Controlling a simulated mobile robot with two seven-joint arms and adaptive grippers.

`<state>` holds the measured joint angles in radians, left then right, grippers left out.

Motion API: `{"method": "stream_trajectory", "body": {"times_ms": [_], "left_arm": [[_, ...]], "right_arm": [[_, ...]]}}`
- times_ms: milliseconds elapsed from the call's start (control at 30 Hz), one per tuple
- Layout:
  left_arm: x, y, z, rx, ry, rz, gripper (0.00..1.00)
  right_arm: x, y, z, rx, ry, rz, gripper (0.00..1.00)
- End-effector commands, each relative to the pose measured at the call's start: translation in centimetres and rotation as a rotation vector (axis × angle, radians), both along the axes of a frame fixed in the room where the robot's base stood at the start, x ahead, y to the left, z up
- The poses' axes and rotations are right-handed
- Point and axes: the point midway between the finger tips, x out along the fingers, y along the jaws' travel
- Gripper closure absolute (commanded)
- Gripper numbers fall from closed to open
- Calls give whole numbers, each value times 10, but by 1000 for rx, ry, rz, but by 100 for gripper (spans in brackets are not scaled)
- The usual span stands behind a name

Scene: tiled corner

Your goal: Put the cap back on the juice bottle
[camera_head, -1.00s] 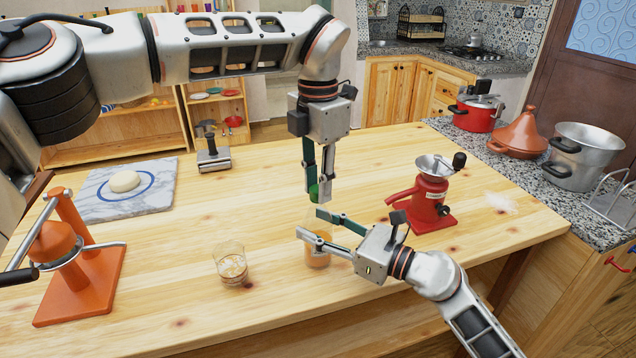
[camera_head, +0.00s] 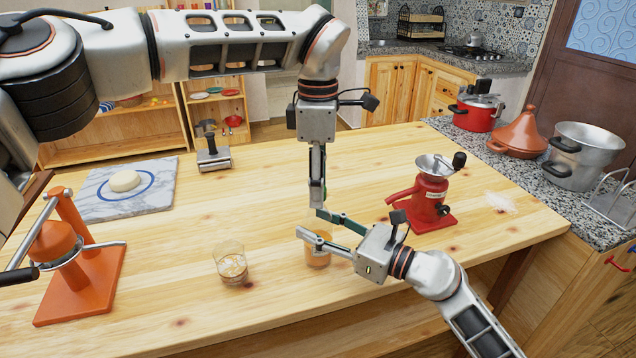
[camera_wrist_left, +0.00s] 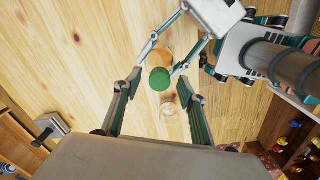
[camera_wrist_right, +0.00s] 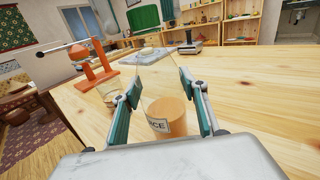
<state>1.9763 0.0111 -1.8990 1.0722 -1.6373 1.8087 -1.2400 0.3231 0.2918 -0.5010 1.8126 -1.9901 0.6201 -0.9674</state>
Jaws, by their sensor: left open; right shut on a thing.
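The juice bottle (camera_head: 318,258) is clear, with orange juice in its lower part, and stands upright on the table. My right gripper (camera_head: 312,223) is shut on it from the right. In the right wrist view the bottle's juice and label (camera_wrist_right: 166,118) show between the fingers. The green cap (camera_wrist_right: 143,18) shows at the bottle's top there. It also shows from above in the left wrist view (camera_wrist_left: 160,79), between the open fingers. I cannot tell whether it is fully seated. My left gripper (camera_head: 317,205) points down over the bottle, open, and hides the cap in the head view.
A glass (camera_head: 231,263) stands left of the bottle. A red grinder (camera_head: 431,195) stands to the right, an orange press (camera_head: 75,265) at the far left. A marble board (camera_head: 105,205) with dough and a metal press (camera_head: 212,150) are farther back.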

Motion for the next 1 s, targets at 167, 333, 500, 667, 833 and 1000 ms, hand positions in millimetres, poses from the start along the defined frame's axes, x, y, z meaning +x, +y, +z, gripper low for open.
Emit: {"method": "stream_trajectory", "body": {"times_ms": [167, 333, 500, 667, 833, 1000], "left_arm": [[1, 0, 16, 0, -4, 1, 59], [1, -1, 49, 0, -5, 2, 59], [0, -1, 83, 1, -4, 2, 59], [0, 0, 106, 1, -2, 2, 59], [0, 0, 118, 0, -1, 0, 59], [0, 0, 120, 0, 0, -1, 59]], "right_arm": [[0, 0, -1, -1, 1, 0, 100], [0, 0, -1, -1, 1, 0, 100], [0, 0, -1, -1, 1, 0, 100], [0, 0, -1, -1, 1, 0, 100], [0, 0, -1, -1, 1, 0, 100], [0, 0, 0, -1, 1, 0, 100]]}}
